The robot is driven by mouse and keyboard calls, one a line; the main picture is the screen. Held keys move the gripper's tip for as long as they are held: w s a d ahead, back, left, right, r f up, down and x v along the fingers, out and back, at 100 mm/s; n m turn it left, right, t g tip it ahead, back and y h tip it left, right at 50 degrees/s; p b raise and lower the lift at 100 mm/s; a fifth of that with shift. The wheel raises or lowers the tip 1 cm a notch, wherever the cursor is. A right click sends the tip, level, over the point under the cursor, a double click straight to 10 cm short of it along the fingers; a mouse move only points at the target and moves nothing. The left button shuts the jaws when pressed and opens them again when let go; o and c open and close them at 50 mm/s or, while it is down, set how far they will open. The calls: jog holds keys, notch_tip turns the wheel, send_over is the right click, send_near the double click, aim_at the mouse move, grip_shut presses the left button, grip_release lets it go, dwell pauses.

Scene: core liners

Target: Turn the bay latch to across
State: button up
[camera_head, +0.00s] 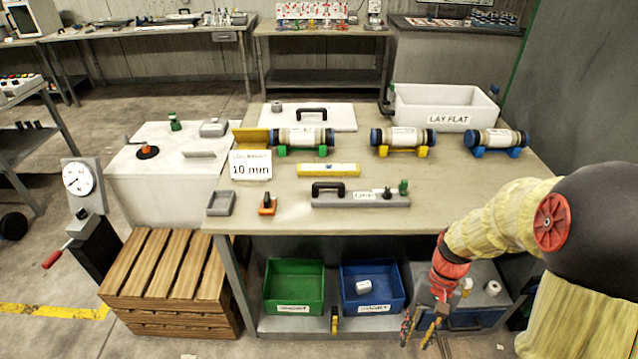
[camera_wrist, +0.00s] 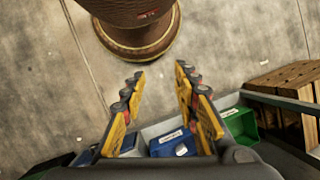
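No part is labelled as the bay latch, so I cannot tell for certain which it is. A small upright yellow piece (camera_head: 334,321) shows at the lower shelf edge between the green and blue bins. An orange block with a black handle (camera_head: 267,206) sits on the table's front left. An orange and black knob (camera_head: 148,151) is on the white cabinet. My gripper (camera_head: 423,328) hangs low in front of the table, right of the blue bin, fingers down. It is open and empty, with its fingers apart in the wrist view (camera_wrist: 160,72).
The green bin (camera_head: 293,266) and blue bin (camera_head: 402,278) stand on the lower shelf; the blue one holds a white piece (camera_head: 363,287). Several capped cylinders, a grey bar (camera_head: 345,202) and a white tray (camera_head: 445,94) are on the table (camera_head: 480,190). A wooden crate (camera_head: 165,275) stands left.

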jog(key=s+a+r+n+t+p, duration=0.1)
jog(key=s+r+t, duration=0.1)
jog(key=r, duration=0.7)
jog(key=s+a+r+n+t+h+p, duration=0.1)
jog(key=r+t, duration=0.3)
jog(key=r, duration=0.6)
jog(key=s+a+r+n+t+h+p, duration=0.1)
jog(key=s+a+r+t, duration=0.1)
jog(key=r, duration=0.7)
jog(key=shift+s+a+r+t, duration=0.3)
jog(key=shift+s+r+t, duration=0.1)
jog(key=shift+s+t, duration=0.3)
